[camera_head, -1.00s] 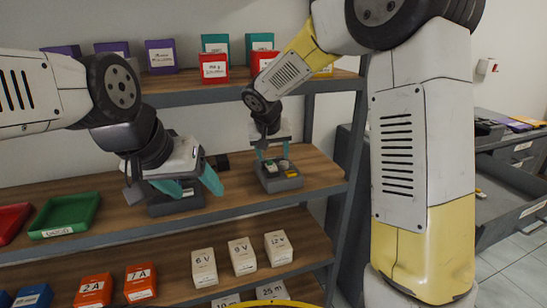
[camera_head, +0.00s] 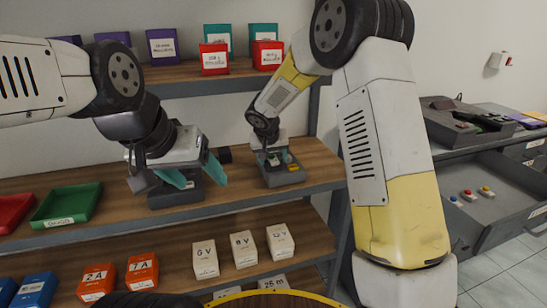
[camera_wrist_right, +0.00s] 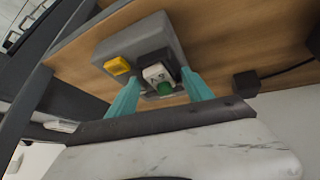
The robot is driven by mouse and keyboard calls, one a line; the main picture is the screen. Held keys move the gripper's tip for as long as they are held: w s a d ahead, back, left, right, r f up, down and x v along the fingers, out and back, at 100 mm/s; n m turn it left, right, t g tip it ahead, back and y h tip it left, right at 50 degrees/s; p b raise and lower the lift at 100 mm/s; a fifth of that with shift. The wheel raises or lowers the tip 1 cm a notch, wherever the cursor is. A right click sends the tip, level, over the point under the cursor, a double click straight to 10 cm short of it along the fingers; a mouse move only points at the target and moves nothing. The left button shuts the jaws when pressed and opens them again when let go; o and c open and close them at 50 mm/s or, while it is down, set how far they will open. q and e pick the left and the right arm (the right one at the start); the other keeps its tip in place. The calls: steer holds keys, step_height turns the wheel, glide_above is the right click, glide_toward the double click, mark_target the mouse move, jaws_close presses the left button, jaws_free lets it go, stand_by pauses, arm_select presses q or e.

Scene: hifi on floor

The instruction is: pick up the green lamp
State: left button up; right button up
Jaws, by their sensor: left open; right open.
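The green lamp (camera_wrist_right: 167,89) shows in the right wrist view as a small green piece beside a white block (camera_wrist_right: 157,72), at a dark socket on a grey box (camera_wrist_right: 180,42). The box also stands on the middle shelf in the head view (camera_head: 288,181). My right gripper (camera_wrist_right: 161,88) is open, with its teal fingers on either side of the lamp, close to the box. In the head view, the right gripper (camera_head: 272,152) hides much of the lamp area. My left gripper (camera_head: 196,177) is open over another dark grey box (camera_head: 172,198) on the same shelf.
A yellow piece (camera_wrist_right: 117,66) sits on the same box. A small black block (camera_wrist_right: 246,84) with a cable lies nearby. A green tray (camera_head: 68,207) is at left. White boxes (camera_head: 243,250) stand below. A grey drawer (camera_head: 500,213) at right holds small coloured pieces.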

jaws_close()
steer(key=shift+r, duration=0.15)
